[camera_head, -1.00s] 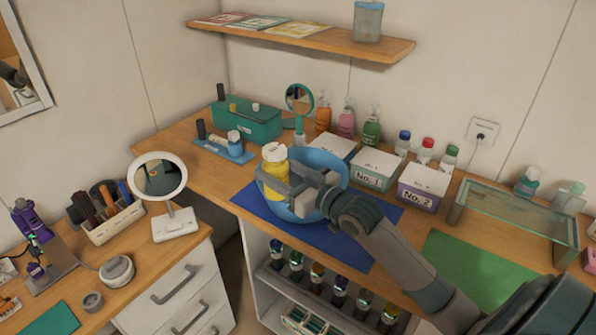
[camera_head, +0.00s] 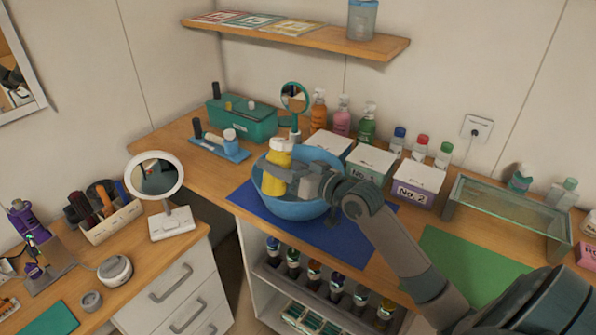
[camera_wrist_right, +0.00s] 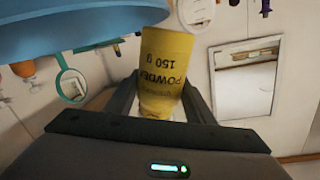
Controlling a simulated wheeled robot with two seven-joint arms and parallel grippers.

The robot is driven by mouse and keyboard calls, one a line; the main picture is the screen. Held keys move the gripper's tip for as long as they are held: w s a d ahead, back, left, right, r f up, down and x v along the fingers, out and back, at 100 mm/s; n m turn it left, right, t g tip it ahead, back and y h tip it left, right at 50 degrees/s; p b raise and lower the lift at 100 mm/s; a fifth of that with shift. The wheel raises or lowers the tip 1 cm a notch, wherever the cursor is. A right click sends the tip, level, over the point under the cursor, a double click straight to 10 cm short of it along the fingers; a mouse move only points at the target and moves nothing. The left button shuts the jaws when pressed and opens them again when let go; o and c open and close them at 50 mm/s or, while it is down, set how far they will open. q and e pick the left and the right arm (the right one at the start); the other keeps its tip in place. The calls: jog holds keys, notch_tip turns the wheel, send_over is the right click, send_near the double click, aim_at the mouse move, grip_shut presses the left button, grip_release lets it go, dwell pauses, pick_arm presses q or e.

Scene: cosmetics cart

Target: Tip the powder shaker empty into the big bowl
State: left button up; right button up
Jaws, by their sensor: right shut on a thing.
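The powder shaker (camera_head: 275,180) is a yellow bottle with a white cap. My right gripper (camera_head: 290,182) is shut on it. In the head view the shaker is nearly upright, leaning slightly right, in front of the left part of the big blue bowl (camera_head: 300,209). I cannot tell whether it is above the rim or just beside it. The right wrist view shows the shaker (camera_wrist_right: 166,70) between the fingers, its printed label upside down in that picture, and part of the bowl (camera_wrist_right: 70,28) at upper left. The bowl's inside is mostly hidden. My left gripper is out of view.
The bowl stands on a blue mat (camera_head: 335,236). Behind it are white boxes (camera_head: 419,178) and several bottles. A blue tray (camera_head: 226,152) is to the left, and a glass stand (camera_head: 510,209) and green mat (camera_head: 465,262) are to the right.

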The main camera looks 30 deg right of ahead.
jog(key=shift+w+d+f+m, duration=0.2)
jog(key=shift+d+f+m, duration=0.2)
jog(key=shift+m, duration=0.2)
jog(key=shift+w+d+r+m, duration=0.1)
jog(key=shift+d+r+m, duration=0.1)
jog(key=shift+r+m, duration=0.15)
jog(key=shift+w+d+r+m+g+p, duration=0.2)
jog(key=shift+d+m+g+p, duration=0.1)
jog(key=shift+d+m+p, duration=0.15)
jog(key=shift+f+m, duration=0.3)
jog(key=shift+f, duration=0.05)
jog(key=shift+f+m, duration=0.1)
jog(key=shift+m, duration=0.2)
jog(key=shift+r+m+g+y+p, duration=0.3)
jog(key=shift+r+m+p, duration=0.15)
jog(key=shift+m+p, duration=0.45)
jog(key=shift+f+m, duration=0.4)
jog(key=shift+f, duration=0.05)
jog(key=shift+w+d+f+m+g+y+p, duration=0.1)
jog(key=shift+f+m+g+y+p, duration=0.35)
jog(key=shift+m, duration=0.55)
jog(key=shift+w+d+f, duration=0.1)
jog(key=shift+d, duration=0.15)
jog(key=shift+w+d+f+m+y+p, duration=0.15)
jog(key=shift+d+m+p, duration=0.15)
jog(key=shift+m+p, duration=0.15)
jog(key=shift+w+d+f+m+y+p, duration=0.15)
jog(key=shift+d+m+p, duration=0.1)
jog(key=shift+m+p, duration=0.15)
jog(key=shift+r, duration=0.1)
